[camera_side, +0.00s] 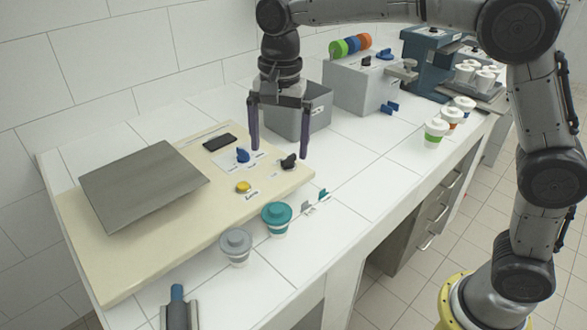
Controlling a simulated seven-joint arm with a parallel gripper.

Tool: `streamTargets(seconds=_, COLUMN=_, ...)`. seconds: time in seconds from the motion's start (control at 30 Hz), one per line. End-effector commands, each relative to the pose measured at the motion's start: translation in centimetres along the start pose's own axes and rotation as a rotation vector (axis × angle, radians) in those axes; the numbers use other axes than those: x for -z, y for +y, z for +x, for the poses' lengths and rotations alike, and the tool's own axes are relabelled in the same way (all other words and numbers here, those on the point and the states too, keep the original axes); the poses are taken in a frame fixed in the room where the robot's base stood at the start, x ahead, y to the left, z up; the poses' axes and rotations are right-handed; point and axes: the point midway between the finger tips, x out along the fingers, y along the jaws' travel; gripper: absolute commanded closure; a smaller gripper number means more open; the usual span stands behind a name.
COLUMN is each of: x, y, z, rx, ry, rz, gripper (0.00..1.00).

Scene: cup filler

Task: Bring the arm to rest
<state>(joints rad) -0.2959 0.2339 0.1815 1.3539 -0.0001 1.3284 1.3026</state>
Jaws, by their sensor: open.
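My gripper (279,154) hangs pointing down, with its two dark fingers spread apart and nothing between them. It is over the right part of the cream panel (112,262), above the blue knob (243,155) and the black knob (289,160). I cannot tell whether the fingertips touch the panel. My arm reaches across the top of the picture from its base at the lower right.
A grey plate (144,185) lies on the panel. A grey-lidded cup (236,247) and a teal-lidded cup (277,218) stand in front. A grey bin (312,112) is behind my gripper. More lidded cups (435,132) stand at the right edge.

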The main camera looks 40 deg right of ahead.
Motion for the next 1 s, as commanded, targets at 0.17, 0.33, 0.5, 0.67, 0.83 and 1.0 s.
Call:
streamTargets(seconds=0.17, x=1.5, y=5.1, z=-5.8, rx=0.107, ry=0.037, rz=0.063, gripper=0.0)
streamTargets(seconds=0.33, x=1.5, y=12.1, z=-8.5, rx=0.193, ry=0.089, rz=0.007, gripper=0.0)
streamTargets(seconds=0.5, x=0.5, y=18.8, z=-8.6, rx=0.261, ry=0.17, rz=-0.145, gripper=0.0)
streamTargets(seconds=0.67, x=-1.1, y=24.7, z=-6.3, rx=0.293, ry=0.27, rz=-0.363, gripper=0.0)
streamTargets(seconds=0.83, x=-2.8, y=28.7, z=-1.9, rx=0.269, ry=0.364, rz=-0.668, gripper=0.0)
streamTargets(seconds=1.0, x=-3.2, y=29.3, z=0.6, rx=0.223, ry=0.392, rz=-0.905, gripper=0.0)
